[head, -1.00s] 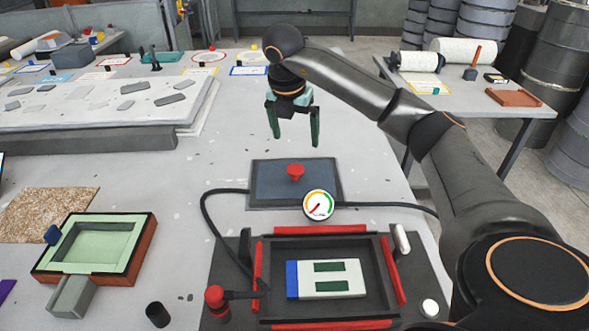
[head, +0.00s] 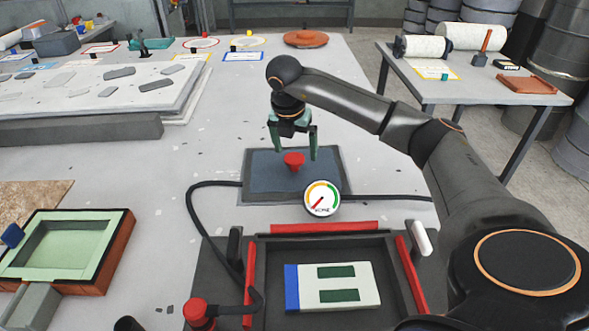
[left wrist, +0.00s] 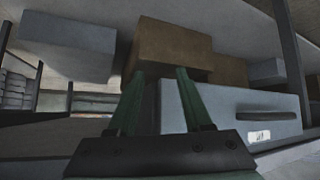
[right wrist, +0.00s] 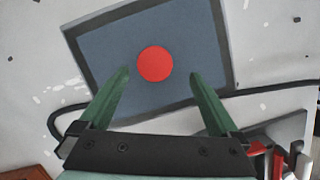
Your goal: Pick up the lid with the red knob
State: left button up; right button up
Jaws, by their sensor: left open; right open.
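The lid (head: 262,180) is a flat blue-grey panel with a dark border, lying on the table behind the black mould box. Its red knob (head: 293,161) stands up near the middle. My right gripper (head: 294,156) is open and empty, pointing down over the lid at the knob. In the right wrist view the round red knob (right wrist: 155,64) sits ahead between the open fingers (right wrist: 158,80), with the lid (right wrist: 112,60) around it. My left gripper (left wrist: 155,72) is open and empty; its wrist view shows boxes under a surface, away from the lid.
A round gauge (head: 321,198) stands at the lid's front edge, with a black hose (head: 195,215) beside it. The mould box (head: 262,260) with red clamp bars holds a white and blue block (head: 340,286). A green-lined mould (head: 70,250) is at left.

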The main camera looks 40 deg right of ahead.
aim_at(294, 159)
jog(key=x, duration=0.5)
jog(key=shift+w+a+f, duration=0.15)
jog(key=shift+w+f, duration=0.05)
jog(key=shift+w, duration=0.15)
grip_shut()
dwell(0.4)
jog(key=shift+r, duration=0.15)
